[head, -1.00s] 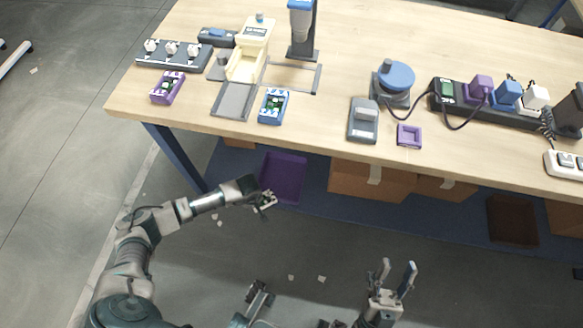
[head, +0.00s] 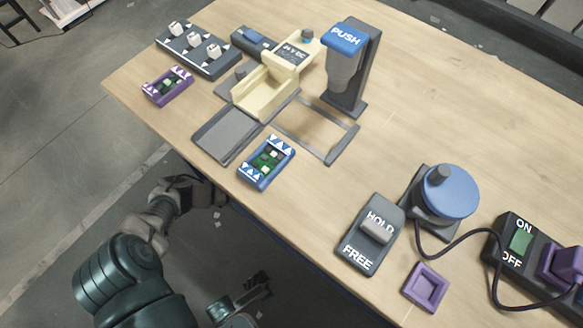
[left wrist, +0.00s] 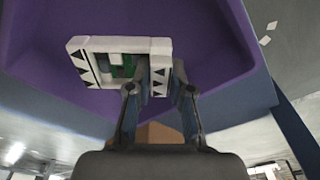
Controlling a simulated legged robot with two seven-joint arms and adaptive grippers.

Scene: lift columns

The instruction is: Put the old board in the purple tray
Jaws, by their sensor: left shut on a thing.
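In the left wrist view my left gripper (left wrist: 157,92) is shut on the old board (left wrist: 110,62), a small green circuit board with white ends marked with black triangles. The purple tray (left wrist: 215,45) fills much of the view behind the board; I cannot tell whether the board touches it. In the head view my left arm reaches toward the table's near edge, and its fingers, the held board and the tray are hidden.
On the table (head: 310,190) are a blue-framed board (head: 267,163), a purple-framed board (head: 167,86), a cream fixture (head: 265,92), a PUSH press (head: 346,70), a HOLD/FREE switch (head: 369,236), a blue round knob (head: 450,192) and a small purple frame (head: 426,287).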

